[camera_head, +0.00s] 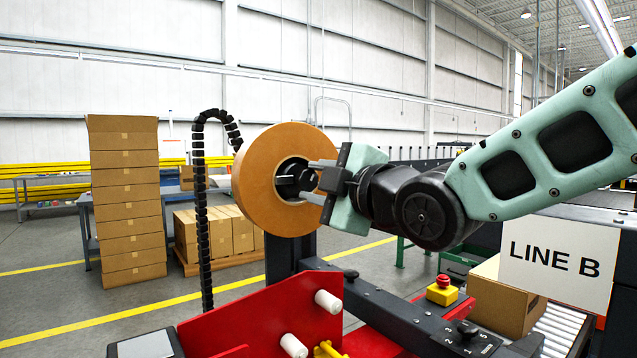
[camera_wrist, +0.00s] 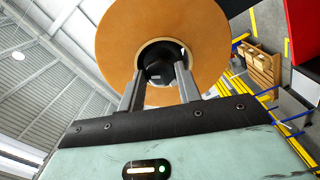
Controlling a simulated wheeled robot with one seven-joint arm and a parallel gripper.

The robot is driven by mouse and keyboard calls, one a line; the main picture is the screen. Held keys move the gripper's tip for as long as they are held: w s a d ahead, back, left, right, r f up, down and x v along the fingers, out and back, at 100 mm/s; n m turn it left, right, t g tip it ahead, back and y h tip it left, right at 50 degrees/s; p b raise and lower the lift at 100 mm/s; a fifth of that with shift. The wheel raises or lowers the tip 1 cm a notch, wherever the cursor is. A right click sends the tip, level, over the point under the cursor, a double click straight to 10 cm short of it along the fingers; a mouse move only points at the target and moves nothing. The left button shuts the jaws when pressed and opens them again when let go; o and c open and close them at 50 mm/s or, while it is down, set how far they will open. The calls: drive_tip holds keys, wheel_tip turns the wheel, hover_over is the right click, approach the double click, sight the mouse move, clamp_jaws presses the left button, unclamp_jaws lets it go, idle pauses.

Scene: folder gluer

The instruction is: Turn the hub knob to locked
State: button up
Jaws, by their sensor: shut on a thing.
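A large orange-tan roll (camera_head: 256,180) stands upright on a dark post above the red machine. The black hub knob (camera_head: 288,180) sits in the roll's centre hole. My gripper (camera_head: 305,180) reaches in from the right with its two grey fingers shut on the knob. In the wrist view the roll (camera_wrist: 120,40) fills the top, and the fingers (camera_wrist: 160,80) lie on either side of the dark hub knob (camera_wrist: 158,62). The knob's markings are not readable, so I cannot tell its setting.
The red machine frame (camera_head: 255,320) with white rollers is below the roll. A yellow box with a red button (camera_head: 442,290) and a LINE B sign (camera_head: 556,262) stand at right. A black cable chain (camera_head: 202,210) rises left of the roll. Stacked cartons (camera_head: 125,200) stand farther left.

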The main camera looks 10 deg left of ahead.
idle(0.5)
drive_tip(key=o, duration=1)
drive_tip(key=b+v, duration=0.3)
drive_tip(key=v, duration=1.4)
drive_tip(key=shift+d, duration=0.15)
drive_tip(key=shift+s, duration=0.1)
